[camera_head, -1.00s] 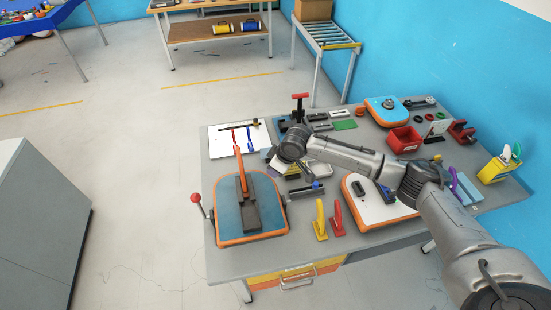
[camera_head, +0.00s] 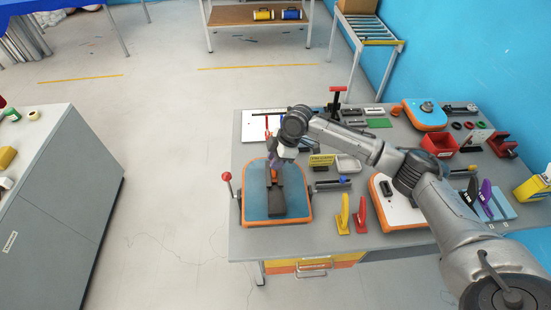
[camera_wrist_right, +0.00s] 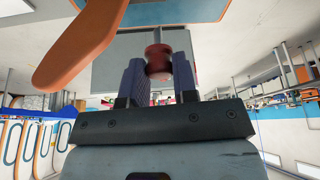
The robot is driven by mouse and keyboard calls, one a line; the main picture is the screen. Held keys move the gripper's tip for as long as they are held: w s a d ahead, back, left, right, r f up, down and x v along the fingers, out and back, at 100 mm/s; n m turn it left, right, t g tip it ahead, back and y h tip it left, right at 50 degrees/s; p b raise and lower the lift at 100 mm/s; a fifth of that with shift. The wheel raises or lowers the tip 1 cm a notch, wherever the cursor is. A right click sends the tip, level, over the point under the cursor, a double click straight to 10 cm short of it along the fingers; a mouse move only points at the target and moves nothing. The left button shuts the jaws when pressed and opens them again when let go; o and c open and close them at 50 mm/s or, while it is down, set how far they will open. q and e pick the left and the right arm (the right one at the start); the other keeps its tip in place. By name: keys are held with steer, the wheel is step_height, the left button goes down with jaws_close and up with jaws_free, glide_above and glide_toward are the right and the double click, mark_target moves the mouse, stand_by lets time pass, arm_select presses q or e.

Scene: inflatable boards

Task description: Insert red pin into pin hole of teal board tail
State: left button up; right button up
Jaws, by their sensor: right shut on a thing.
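The teal board tail (camera_head: 250,204) with orange edges is clamped at the left of the table. A dark grey block (camera_head: 277,201) stands on it. My right gripper (camera_head: 277,160) is above the far part of the board tail. In the right wrist view, my right gripper (camera_wrist_right: 160,80) is shut on the red pin (camera_wrist_right: 157,62), whose grey shaft points away from the fingers. A large orange fin (camera_wrist_right: 75,50) is close at the left there. The pin and the pin hole cannot be made out in the head view. My left gripper is out of view.
A red-knobbed lever (camera_head: 227,177) stands at the board tail's left. Yellow (camera_head: 343,215) and red (camera_head: 360,213) fins stand to its right, near a white board (camera_head: 402,210). A red bin (camera_head: 438,145) is farther right. The table's front strip is mostly clear.

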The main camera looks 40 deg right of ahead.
stand_by(0.3)
steer(key=shift+r+p, duration=0.1)
steer(key=shift+p, duration=0.35)
steer(key=shift+f+b, duration=1.05)
steer(key=shift+f, duration=1.9)
steer(key=shift+p, duration=0.5)
